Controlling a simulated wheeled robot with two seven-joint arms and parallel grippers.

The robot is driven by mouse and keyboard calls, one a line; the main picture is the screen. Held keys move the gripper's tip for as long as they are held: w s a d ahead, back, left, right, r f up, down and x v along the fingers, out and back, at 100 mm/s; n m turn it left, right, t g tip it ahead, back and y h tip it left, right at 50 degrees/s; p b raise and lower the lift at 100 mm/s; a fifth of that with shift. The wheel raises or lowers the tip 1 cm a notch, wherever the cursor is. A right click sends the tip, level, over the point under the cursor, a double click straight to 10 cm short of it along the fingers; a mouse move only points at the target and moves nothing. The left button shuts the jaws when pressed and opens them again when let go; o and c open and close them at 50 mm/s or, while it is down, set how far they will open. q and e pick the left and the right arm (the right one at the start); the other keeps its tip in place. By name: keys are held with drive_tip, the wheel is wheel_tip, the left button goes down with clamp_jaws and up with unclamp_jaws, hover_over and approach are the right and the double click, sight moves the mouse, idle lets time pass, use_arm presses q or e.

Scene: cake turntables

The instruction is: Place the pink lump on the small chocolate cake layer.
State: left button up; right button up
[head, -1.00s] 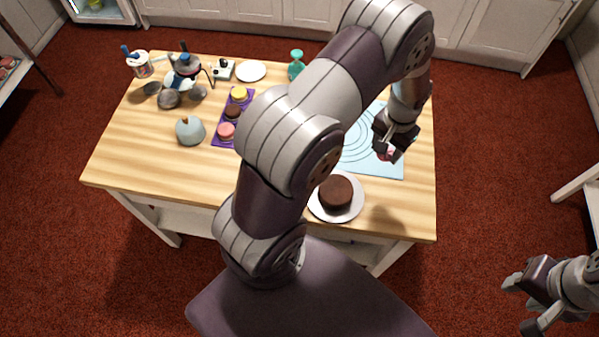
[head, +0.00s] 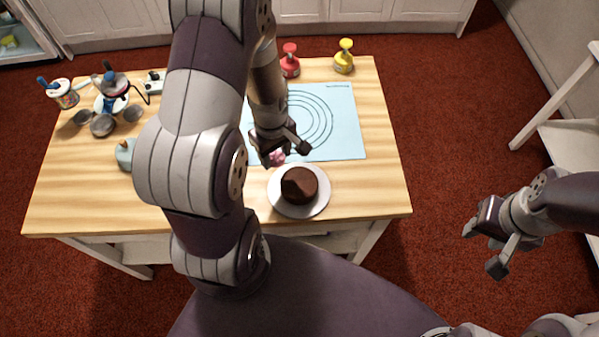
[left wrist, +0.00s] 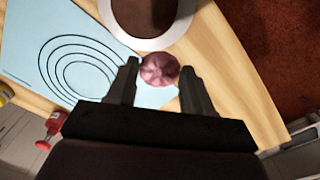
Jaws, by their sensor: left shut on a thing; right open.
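The pink lump (head: 276,157) is held between the fingers of my left gripper (head: 281,153), just behind the plate's rim in the head view. In the left wrist view the pink lump (left wrist: 159,69) shows between the two dark fingertips of the left gripper (left wrist: 158,75). The small chocolate cake layer (head: 299,185) sits on a white plate (head: 281,206) near the table's front edge. The cake (left wrist: 146,12) is cut off by the top edge of the left wrist view. My right gripper (head: 483,249) is open and empty, to the right of the table.
A light blue mat with rings (head: 345,130) lies behind the plate. A red bottle (head: 290,62) and a yellow bottle (head: 344,57) stand at the back. A blue-grey pot (head: 125,153) and several tools stand at the left. Bare wood lies right of the plate.

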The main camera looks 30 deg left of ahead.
use_arm(q)
hover_over(299, 182)
drive_tip(key=f, duration=0.3)
drive_tip(key=shift+a+f+p, duration=0.2)
drive_tip(key=shift+f+p, duration=0.05)
drive_tip(key=shift+p, duration=0.05)
drive_tip(key=f, duration=0.3)
drive_tip(key=shift+s+d+f, duration=0.1)
drive_tip(key=shift+d+f, duration=0.15)
drive_tip(key=shift+f, duration=0.1)
drive_tip(key=shift+a+f, duration=0.1)
drive_tip(key=shift+f, duration=0.2)
drive_tip(key=shift+f, duration=0.15)
drive_tip(key=o, duration=1)
